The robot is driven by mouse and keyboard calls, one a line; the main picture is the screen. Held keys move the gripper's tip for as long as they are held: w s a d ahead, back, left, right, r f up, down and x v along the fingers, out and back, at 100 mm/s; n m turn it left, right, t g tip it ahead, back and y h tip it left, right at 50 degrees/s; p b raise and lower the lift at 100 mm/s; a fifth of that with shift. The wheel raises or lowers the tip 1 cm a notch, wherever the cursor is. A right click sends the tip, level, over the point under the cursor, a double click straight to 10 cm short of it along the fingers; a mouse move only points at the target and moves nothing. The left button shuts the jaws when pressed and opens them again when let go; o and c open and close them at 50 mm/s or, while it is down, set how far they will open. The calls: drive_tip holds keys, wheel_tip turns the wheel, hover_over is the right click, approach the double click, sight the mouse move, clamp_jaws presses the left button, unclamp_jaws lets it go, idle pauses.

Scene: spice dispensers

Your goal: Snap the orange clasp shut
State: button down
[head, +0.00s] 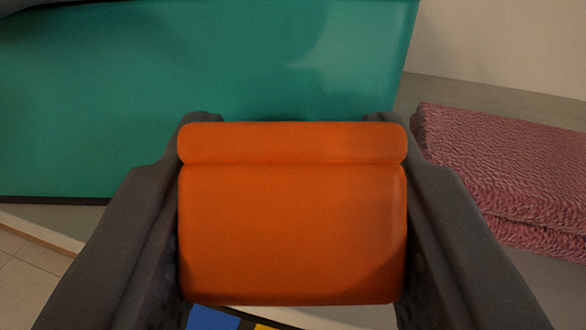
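The orange clasp (292,235) fills the middle of the head view, a wide plate with a rounded ridge along its top. Behind it is the teal side of a box (110,90). My gripper (293,125) has one dark finger on each side of the clasp, close against its left and right edges. The fingers are apart by the clasp's width, and the clasp lies between them. Whether they press on it is hard to see. The clasp hides the lower part of the box wall behind it.
A folded pink textured towel (510,175) lies to the right of the box on a pale surface (490,92). Blue and yellow patches (212,319) show below the clasp. A tiled floor (25,285) shows at the lower left, beyond the surface's edge.

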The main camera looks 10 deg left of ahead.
drive_tip(key=shift+w+a+r+g+h+p, duration=0.15)
drive_tip(key=shift+w+r+g+p, duration=0.15)
drive_tip(key=shift+g+p, duration=0.55)
drive_tip(key=shift+w+r+g+h+p, duration=0.2)
drive_tip(key=shift+r+g+p, duration=0.2)
drive_tip(key=shift+g+p, duration=0.4)
drive_tip(key=c, duration=0.9)
unclamp_jaws()
drive_tip(key=shift+w, duration=0.1)
drive_tip(key=shift+f, duration=0.1)
drive_tip(key=shift+p+v, duration=0.5)
drive_tip(key=shift+v, duration=6.4)
drive_tip(key=shift+c, duration=0.5)
